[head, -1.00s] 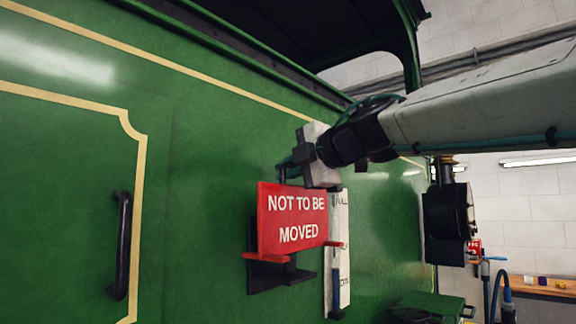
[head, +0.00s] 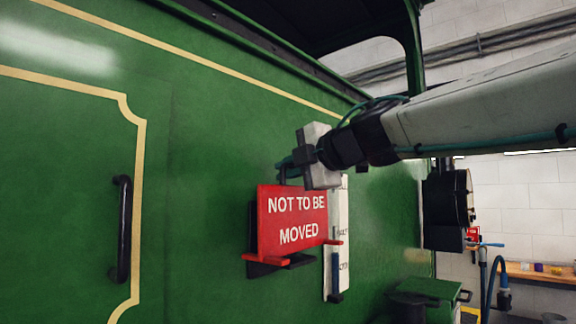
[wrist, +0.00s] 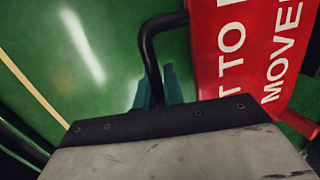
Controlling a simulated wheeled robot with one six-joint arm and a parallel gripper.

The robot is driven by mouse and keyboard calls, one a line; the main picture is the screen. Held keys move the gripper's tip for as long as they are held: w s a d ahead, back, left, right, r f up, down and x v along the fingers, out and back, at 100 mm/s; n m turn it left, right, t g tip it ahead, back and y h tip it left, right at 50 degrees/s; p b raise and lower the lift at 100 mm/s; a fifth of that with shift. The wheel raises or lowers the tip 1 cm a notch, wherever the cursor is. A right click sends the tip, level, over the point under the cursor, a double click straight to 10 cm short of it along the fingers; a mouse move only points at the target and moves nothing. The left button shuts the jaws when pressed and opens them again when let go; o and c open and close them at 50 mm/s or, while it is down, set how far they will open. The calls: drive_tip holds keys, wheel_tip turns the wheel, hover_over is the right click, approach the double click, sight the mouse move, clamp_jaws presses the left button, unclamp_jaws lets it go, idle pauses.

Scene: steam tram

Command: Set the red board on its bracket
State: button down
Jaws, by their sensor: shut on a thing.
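The red board (head: 292,220), lettered "NOT TO BE MOVED", hangs upright in front of the green wall. Red ledges stick out at its lower corners. My gripper (head: 287,170) is shut on the black handle above the board; the handle also shows in the wrist view (wrist: 150,48), beside the board (wrist: 248,50). The black bracket (head: 266,269) is on the wall, just under and behind the board's lower edge. The board hides most of it. I cannot tell whether the two touch.
A white marked strip (head: 340,210) is on the wall just right of the board. A black door handle (head: 121,230) sticks out at left. A green bin (head: 432,292) stands low at right, with a wooden bench (head: 540,276) beyond.

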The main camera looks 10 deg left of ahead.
drive_tip(key=shift+f, duration=0.15)
drive_tip(key=c, duration=1.4)
unclamp_jaws()
drive_tip(key=shift+d, duration=0.1)
drive_tip(key=v, duration=0.7)
drive_tip(key=shift+s+d, duration=0.25)
